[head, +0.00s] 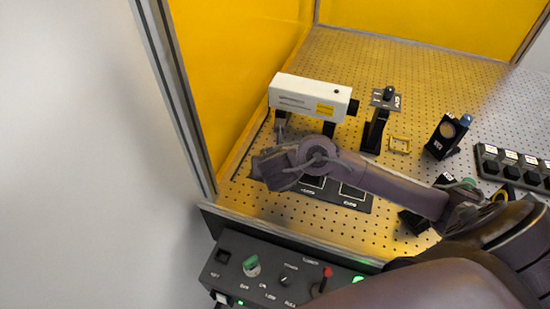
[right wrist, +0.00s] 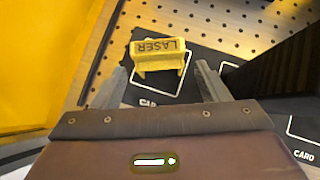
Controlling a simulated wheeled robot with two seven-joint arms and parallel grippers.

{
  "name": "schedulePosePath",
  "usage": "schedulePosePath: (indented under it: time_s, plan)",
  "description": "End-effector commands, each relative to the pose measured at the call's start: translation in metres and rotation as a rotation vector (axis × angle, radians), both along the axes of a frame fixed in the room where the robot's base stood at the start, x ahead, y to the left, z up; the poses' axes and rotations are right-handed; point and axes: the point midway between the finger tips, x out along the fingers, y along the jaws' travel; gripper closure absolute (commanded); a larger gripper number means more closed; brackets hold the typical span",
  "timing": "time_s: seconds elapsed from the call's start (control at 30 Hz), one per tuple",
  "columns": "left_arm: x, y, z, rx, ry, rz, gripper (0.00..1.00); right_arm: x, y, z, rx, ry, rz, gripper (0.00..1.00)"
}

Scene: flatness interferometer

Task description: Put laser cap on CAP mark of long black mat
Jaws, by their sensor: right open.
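The yellow laser cap (right wrist: 160,56), lettered LASER, is on the long black mat (right wrist: 213,58) in the right wrist view. It stands within or over a white outlined square whose label begins with CA; a finger is close to the label. My right gripper (right wrist: 160,68) is open, with one finger on each side of the cap and a gap visible at both sides. In the head view my right gripper's wrist (head: 275,167) is over the left end of the mat (head: 335,202), and the arm hides the cap there. My left gripper is not in view.
A white laser housing (head: 310,98) stands just behind my right arm. Yellow panels (head: 240,70) wall the left side. A control box (head: 270,270) sits in front.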

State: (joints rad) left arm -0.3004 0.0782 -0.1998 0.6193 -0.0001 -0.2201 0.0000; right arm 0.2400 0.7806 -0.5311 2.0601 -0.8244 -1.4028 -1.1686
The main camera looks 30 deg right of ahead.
Motion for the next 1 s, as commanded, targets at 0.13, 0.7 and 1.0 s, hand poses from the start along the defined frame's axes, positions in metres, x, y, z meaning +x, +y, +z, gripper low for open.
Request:
schedulePosePath:
  time_s: [0.13,0.7,1.0]
  plan:
    - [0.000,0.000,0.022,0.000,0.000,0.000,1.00,-0.022,0.012,0.030,0.008,0.002,0.002,0.32]
    - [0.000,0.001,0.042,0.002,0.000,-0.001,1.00,-0.058,0.028,0.069,0.001,0.000,-0.001,0.32]
    - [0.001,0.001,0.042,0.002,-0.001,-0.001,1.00,-0.058,0.028,0.069,0.001,0.000,-0.001,0.32]
